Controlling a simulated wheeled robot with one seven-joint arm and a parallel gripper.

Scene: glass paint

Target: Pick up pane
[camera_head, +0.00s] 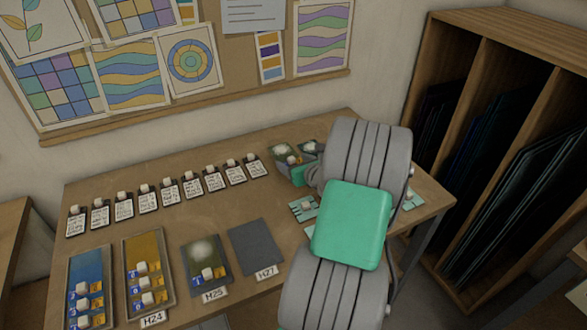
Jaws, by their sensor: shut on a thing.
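My gripper (309,152) shows only in part at the back right of the table, mostly hidden behind my own arm. It is at a dark green pane (297,173) with pale blurred patches, and it appears shut on it. The pane looks tilted up from the table; its right side is hidden. Other panes lie flat in front: a blue one (88,272), an amber one (143,247), a grey-green one (194,257) with a pale blotch, and a plain dark grey one (255,245).
A row of several small tags with pale knobs (147,198) runs along the back of the table (225,210). Small green-patterned pieces (302,208) lie beside my arm. A wooden rack (474,50) with dark sheets stands at the right. A pinboard wall is behind.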

